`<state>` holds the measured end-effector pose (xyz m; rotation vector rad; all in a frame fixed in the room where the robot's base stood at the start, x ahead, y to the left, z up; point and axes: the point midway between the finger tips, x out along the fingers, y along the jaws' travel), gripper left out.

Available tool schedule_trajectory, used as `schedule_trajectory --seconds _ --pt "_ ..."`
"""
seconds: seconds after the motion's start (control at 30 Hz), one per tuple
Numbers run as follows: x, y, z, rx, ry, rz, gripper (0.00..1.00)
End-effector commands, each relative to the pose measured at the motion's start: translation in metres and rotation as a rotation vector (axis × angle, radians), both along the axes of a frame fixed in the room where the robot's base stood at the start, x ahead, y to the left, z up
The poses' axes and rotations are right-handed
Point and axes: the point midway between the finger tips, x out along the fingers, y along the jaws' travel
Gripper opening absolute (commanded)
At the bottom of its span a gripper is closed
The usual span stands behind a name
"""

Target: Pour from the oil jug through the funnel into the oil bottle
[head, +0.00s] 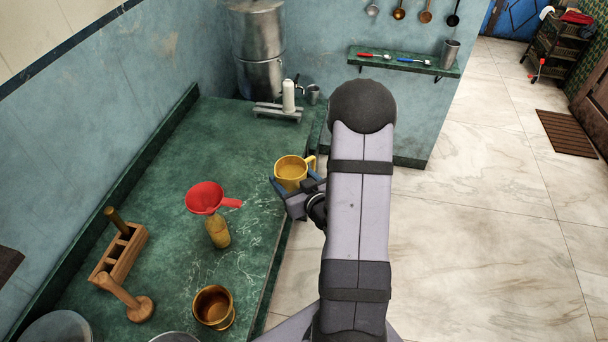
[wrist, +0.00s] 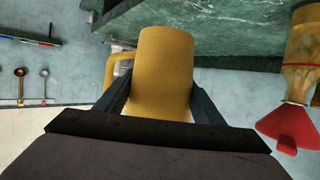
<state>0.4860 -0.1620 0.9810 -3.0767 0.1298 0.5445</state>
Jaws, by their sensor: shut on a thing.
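The yellow oil jug (head: 291,172) is held in my gripper (head: 292,187) near the right edge of the green counter. In the wrist view the jug (wrist: 163,70) sits between the two dark fingers of my gripper (wrist: 160,100), its handle on the left. In the head view its mouth faces up and shows a yellowish inside. The red funnel (head: 206,197) sits on the mouth of the oil bottle (head: 218,233), left of and nearer than the jug. In the wrist view the funnel (wrist: 291,127) and bottle (wrist: 301,62) are at the right, apart from the jug.
A brass pot (head: 214,307) stands in front of the bottle. A wooden rack (head: 118,254) and a wooden masher (head: 137,303) are at the left. A white bottle on a stand (head: 288,97) and a steel urn (head: 259,50) are at the back. The counter (head: 178,155) behind the funnel is clear.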

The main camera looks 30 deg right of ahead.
Motion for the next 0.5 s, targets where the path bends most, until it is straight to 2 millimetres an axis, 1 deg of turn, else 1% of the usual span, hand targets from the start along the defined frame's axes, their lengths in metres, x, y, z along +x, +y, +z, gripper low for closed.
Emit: schedule_trajectory --seconds 0.03,0.17,0.2,0.27,0.3,0.37,0.4,0.47,0.5 --pt "0.006 0.009 0.026 -0.002 -0.005 0.024 0.28" --pt "0.02 0.029 0.059 -0.003 -0.005 0.081 0.28" --pt "0.026 0.037 0.071 -0.004 -0.008 0.108 0.28" --pt "0.035 0.048 0.087 -0.004 -0.007 0.146 0.28" --pt "0.042 0.058 0.099 -0.005 -0.009 0.184 0.28" --pt "0.051 0.072 0.117 -0.005 -0.009 0.239 0.28" --pt "0.058 0.084 0.129 -0.004 -0.009 0.285 0.28" --pt "0.067 0.101 0.146 -0.005 -0.008 0.355 0.28" --pt "0.072 0.114 0.157 -0.006 -0.008 0.406 0.28"
